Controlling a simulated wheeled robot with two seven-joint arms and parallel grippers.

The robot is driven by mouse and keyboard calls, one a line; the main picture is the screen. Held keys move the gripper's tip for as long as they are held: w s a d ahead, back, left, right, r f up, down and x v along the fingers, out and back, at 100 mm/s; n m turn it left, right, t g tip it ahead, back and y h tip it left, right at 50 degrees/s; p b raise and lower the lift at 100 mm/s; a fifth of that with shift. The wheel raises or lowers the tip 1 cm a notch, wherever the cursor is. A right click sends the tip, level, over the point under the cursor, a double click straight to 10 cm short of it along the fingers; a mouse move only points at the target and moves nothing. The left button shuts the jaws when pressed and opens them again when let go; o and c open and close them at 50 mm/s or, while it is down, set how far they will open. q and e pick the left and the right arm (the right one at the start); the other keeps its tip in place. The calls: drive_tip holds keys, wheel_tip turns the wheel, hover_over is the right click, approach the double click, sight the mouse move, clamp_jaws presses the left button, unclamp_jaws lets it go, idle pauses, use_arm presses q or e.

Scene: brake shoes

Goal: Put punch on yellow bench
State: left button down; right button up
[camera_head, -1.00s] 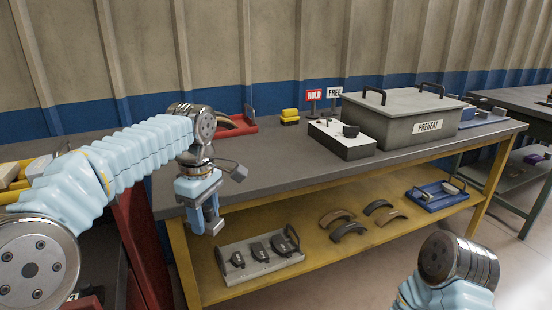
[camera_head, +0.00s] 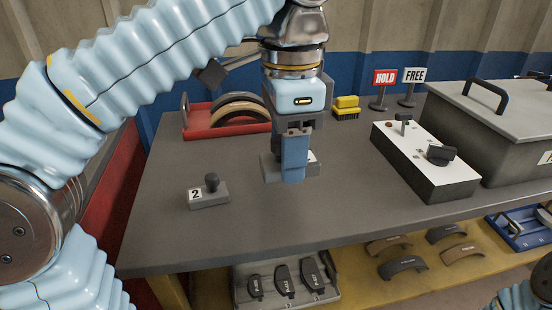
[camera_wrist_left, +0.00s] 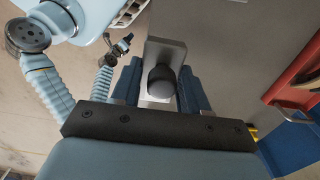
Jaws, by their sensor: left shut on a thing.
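The yellow bench has a dark grey top (camera_head: 240,225) and a yellow lower shelf (camera_head: 355,292). My left gripper (camera_head: 293,178) points down at the middle of the top. It is shut on the dark knob of a grey block (camera_head: 268,166), perhaps the punch. The block is partly hidden by the fingers in the head view. In the left wrist view the block (camera_wrist_left: 165,52) shows with its knob (camera_wrist_left: 161,80) between the blue fingers. I cannot tell whether it touches the bench. A similar knobbed block marked 2 (camera_head: 209,194) stands to the left.
A red holder (camera_head: 200,122) with curved shoes and a yellow brush (camera_head: 346,108) stand behind. A white-topped control box (camera_head: 425,160), HOLD sign (camera_head: 384,78) and FREE sign (camera_head: 413,75) are at right. The front of the top is clear.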

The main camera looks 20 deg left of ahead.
sight(309, 183)
use_arm(q)
drive_tip(key=w+f, duration=0.2)
drive_tip(key=w, duration=0.2)
drive_tip(key=w+f, duration=0.2)
drive_tip(key=w, duration=0.1)
drive_tip(key=w+f, duration=0.3)
drive_tip(key=w, duration=0.1)
drive_tip(key=shift+w+a+f, duration=0.1)
drive_tip(key=shift+w, duration=0.2)
drive_tip(key=shift+w+f, duration=0.2)
drive_tip(key=shift+f, duration=0.05)
drive_tip(key=f, duration=0.1)
drive_tip(key=w+f, duration=0.1)
drive_tip(key=f, duration=0.2)
drive_tip(key=shift+w+f+b, duration=0.25)
drive_tip(key=shift+w+b, duration=0.15)
drive_tip(key=shift+f, duration=0.3)
drive_tip(key=shift+f, duration=0.1)
drive_tip(key=c, duration=0.6)
unclamp_jaws()
drive_tip(key=shift+o, duration=0.2)
